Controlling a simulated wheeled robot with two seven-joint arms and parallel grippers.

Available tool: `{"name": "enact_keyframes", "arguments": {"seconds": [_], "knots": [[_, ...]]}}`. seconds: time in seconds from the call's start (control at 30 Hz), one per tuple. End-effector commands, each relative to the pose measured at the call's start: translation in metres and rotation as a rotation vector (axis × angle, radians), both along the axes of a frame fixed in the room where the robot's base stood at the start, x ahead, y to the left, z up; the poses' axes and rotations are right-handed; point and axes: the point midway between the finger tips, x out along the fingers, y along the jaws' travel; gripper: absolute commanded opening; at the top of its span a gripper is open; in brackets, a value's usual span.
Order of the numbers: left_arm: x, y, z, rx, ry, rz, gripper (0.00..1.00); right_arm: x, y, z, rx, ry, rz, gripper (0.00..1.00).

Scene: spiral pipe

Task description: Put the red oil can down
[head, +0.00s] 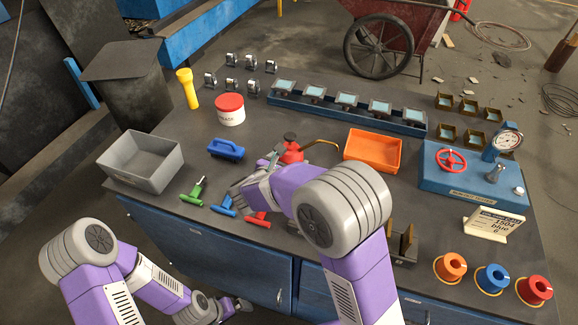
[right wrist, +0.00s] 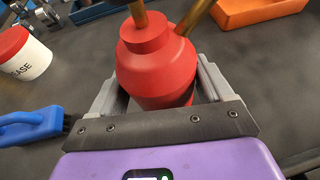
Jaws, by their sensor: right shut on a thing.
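The red oil can (head: 291,153) with a thin brass spout is at the middle of the dark workbench (head: 330,190). It also fills the middle of the right wrist view (right wrist: 155,62), upright between the grey fingers. My right gripper (head: 272,172) is shut on its body. Whether the can's base touches the bench is hidden by the gripper. My left gripper (head: 232,306) is low at the bottom of the head view, in front of the blue cabinet and away from the can; its fingers are too small to judge.
An orange tray (head: 373,151) stands right of the can. Bare bench shows between the can and the back rack (head: 347,108).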

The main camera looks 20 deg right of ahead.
Motion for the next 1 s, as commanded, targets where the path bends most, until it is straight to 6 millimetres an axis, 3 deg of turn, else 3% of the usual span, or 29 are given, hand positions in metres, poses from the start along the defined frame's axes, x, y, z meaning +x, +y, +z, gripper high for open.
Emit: {"name": "enact_keyframes", "arguments": {"seconds": [0.1,0.47,0.5,0.6,1.0], "knots": [[0.0002,0.0,-0.0049,0.0,0.0,0.0,1.0,0.0003,-0.0003,-0.0125,-0.002,-0.001,-0.001,0.34],[0.0002,0.0,-0.009,0.0,-0.001,0.0,1.0,0.0004,-0.0002,-0.0146,0.0,-0.003,-0.001,0.34],[0.0002,0.0,-0.0076,0.0,0.0,0.0,1.0,0.0,-0.0001,-0.0142,0.0,0.0,0.0,0.86],[0.0002,0.0,-0.0072,0.0,0.0,0.0,1.0,0.0001,-0.0002,-0.0138,0.0,0.0,0.0,1.0],[0.0002,0.0001,-0.0011,0.0,-0.001,0.0,1.0,-0.0056,0.0067,-0.0065,0.002,-0.001,0.002,1.0]]}}
